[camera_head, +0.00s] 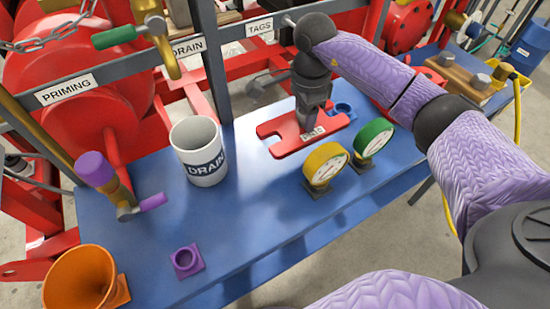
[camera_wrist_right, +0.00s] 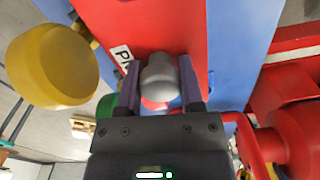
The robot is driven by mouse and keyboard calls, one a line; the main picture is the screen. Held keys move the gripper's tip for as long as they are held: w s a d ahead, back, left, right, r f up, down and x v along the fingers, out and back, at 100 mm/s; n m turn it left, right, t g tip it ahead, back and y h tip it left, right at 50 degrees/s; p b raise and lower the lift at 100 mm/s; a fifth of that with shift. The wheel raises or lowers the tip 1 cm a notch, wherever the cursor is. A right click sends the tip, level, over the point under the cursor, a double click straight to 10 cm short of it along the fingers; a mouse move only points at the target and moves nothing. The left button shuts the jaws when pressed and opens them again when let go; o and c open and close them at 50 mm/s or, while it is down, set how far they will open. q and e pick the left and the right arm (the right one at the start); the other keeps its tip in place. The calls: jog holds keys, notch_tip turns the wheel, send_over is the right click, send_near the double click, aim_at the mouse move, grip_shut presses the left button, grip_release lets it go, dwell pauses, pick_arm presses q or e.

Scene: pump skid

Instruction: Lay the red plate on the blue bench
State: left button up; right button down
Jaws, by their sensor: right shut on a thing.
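The red plate (camera_head: 283,140), flat with notched edges and a white label, is level at the far side of the blue bench (camera_head: 250,215). My right gripper (camera_head: 312,118) comes down from above onto the plate's middle. In the right wrist view, its fingers (camera_wrist_right: 160,85) are shut on the grey knob (camera_wrist_right: 158,76) of the red plate (camera_wrist_right: 150,25). I cannot tell whether the plate's underside touches the bench or is slightly above it. My left gripper is not in view.
A yellow gauge (camera_head: 325,167) and a green gauge (camera_head: 373,140) stand close in front of the plate. A white DRAIN mug (camera_head: 198,155) stands to its left. An orange funnel (camera_head: 80,280) and purple socket (camera_head: 187,261) are nearer. Red pump pipework lies behind.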

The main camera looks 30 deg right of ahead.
jog(key=f+b, duration=0.1)
jog(key=f, duration=0.6)
jog(key=shift+d+f+b, duration=0.2)
jog(key=shift+f+b, duration=0.15)
jog(key=shift+f, duration=0.2)
jog(key=shift+c, duration=1.1)
grip_release()
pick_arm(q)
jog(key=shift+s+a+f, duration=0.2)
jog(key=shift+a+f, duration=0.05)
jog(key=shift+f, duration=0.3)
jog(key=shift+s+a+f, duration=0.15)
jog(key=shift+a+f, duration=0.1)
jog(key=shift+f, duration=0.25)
